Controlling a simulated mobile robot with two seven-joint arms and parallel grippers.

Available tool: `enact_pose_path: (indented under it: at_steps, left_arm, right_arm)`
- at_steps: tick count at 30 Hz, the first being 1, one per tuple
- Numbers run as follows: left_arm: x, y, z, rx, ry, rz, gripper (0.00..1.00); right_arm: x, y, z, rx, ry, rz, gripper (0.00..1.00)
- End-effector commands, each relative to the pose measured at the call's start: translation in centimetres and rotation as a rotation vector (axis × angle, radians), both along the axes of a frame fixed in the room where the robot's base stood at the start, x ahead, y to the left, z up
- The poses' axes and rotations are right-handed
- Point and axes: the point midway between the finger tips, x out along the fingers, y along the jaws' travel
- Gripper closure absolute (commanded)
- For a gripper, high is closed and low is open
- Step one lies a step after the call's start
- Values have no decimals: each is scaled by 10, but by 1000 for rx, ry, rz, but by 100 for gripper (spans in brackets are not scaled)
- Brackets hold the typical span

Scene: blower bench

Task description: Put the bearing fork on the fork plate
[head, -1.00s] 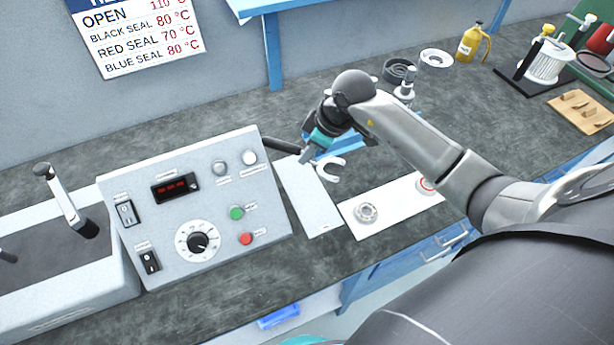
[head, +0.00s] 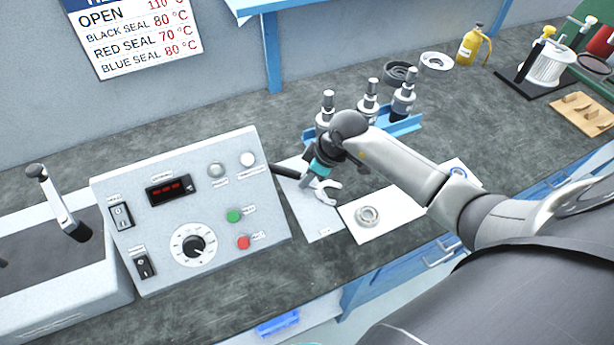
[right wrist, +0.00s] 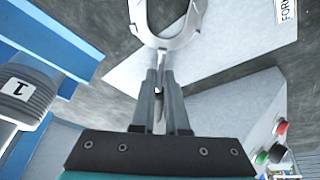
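The bearing fork is a pale, two-pronged, C-shaped piece (head: 328,191). My right gripper (head: 318,175) is shut on its handle; in the right wrist view the fingers (right wrist: 160,88) close on it and the prongs (right wrist: 142,22) point away from me. The fork plate (head: 310,218) is a flat light-grey plate beside the control box. The fork is over the right part of this plate; I cannot tell whether it touches. In the right wrist view the plate (right wrist: 222,48) lies under the prongs, with its label at the upper right. My left gripper is not in view.
A white plate with a ring (head: 368,217) lies to the right. A blue rack (head: 405,126) with numbered cylinders stands behind my arm.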

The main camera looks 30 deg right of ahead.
Motion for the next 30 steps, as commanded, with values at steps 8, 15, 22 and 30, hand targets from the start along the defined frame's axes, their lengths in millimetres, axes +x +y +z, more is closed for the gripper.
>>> enact_pose_path:
  at_steps: [8, 15, 22, 30]
  left_arm:
    - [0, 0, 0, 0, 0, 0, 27]
    - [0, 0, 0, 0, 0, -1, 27]
    - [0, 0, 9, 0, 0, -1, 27]
    - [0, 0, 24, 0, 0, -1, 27]
  right_arm:
    - [0, 0, 0, 0, 1, 0, 58]
    - [0, 0, 1, -1, 1, 0, 58]
    - [-7, -5, 23, -2, 0, 1, 58]
    - [-24, -17, 74, -1, -1, 1, 58]
